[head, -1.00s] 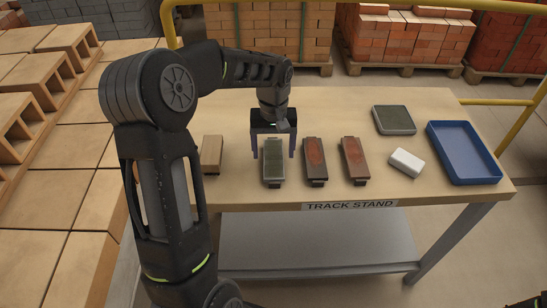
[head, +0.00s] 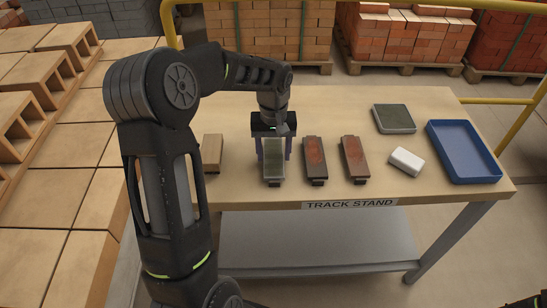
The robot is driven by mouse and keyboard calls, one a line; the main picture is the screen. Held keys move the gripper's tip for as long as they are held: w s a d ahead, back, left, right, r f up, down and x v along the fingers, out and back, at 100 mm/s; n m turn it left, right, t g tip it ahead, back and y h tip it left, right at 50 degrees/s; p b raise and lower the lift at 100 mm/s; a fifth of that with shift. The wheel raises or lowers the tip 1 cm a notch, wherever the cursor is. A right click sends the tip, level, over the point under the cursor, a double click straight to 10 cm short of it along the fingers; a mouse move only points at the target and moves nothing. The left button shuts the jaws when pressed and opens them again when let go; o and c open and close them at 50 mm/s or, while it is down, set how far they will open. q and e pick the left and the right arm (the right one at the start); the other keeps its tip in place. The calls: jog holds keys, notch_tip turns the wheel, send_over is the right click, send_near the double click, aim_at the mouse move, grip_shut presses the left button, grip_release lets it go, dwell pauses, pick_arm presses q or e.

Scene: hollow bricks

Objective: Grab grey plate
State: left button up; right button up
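The grey plate (head: 273,162) is a narrow slab with a grey-green top, near the middle of the table's front half. My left gripper (head: 273,152) points down over its far part, with one finger along each long side. The fingers look closed against the plate's sides. The plate appears to be at about table height; I cannot tell whether it is lifted.
Two brown plates with reddish tops (head: 315,160) (head: 354,158) lie close on the right. A tan block (head: 212,153) lies on the left. Farther right are a white block (head: 406,162), a square grey-green pad (head: 394,118) and a blue tray (head: 487,178). The table's (head: 380,99) back middle is clear.

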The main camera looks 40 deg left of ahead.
pick_arm(q)
grip_shut()
dwell(0.4)
